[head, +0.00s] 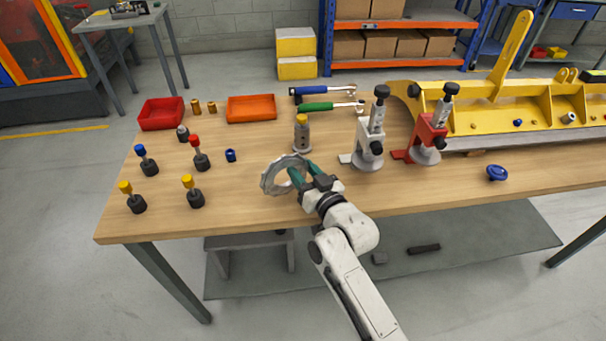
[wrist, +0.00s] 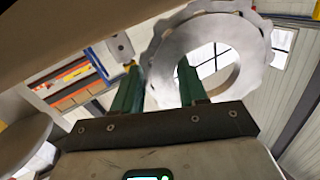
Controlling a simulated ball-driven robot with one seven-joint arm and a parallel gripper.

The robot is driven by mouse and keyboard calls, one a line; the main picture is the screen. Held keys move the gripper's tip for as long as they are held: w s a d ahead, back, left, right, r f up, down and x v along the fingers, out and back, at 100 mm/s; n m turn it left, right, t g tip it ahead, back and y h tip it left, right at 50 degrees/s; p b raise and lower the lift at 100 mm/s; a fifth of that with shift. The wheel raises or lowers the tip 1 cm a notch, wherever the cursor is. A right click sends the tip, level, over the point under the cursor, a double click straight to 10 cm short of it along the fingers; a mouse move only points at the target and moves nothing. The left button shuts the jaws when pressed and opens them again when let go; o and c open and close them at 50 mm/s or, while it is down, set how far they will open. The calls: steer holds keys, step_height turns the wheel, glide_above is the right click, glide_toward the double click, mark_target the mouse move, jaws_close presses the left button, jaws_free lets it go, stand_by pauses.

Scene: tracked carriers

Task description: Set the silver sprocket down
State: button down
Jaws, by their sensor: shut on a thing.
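The silver sprocket (head: 267,180) is a toothed ring with a large round hole. My gripper (head: 301,172) is shut on its rim and holds it tilted, near upright, over the front middle of the wooden table (head: 260,208). Whether its lower edge touches the tabletop I cannot tell. In the wrist view the sprocket (wrist: 160,62) shows at the green fingers (wrist: 158,85), with one finger seen through its hole.
A grey post with a yellow top (head: 302,134) stands just behind the sprocket. Grey (head: 369,140) and red (head: 428,140) clamps stand to the right. Several knobbed pegs and a blue nut (head: 231,155) are to the left. The table front left of my gripper is clear.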

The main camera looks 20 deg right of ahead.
steer(key=shift+f, duration=0.3)
steer(key=shift+f, duration=0.1)
steer(key=shift+f, duration=0.1)
steer(key=c, duration=0.6)
jaws_free()
steer(key=shift+s, duration=0.1)
steer(key=s+d+b, duration=0.1)
steer(key=s+b, duration=0.3)
steer(key=s, duration=0.7)
steer(key=shift+s+b, duration=0.3)
steer(key=shift+s, duration=0.1)
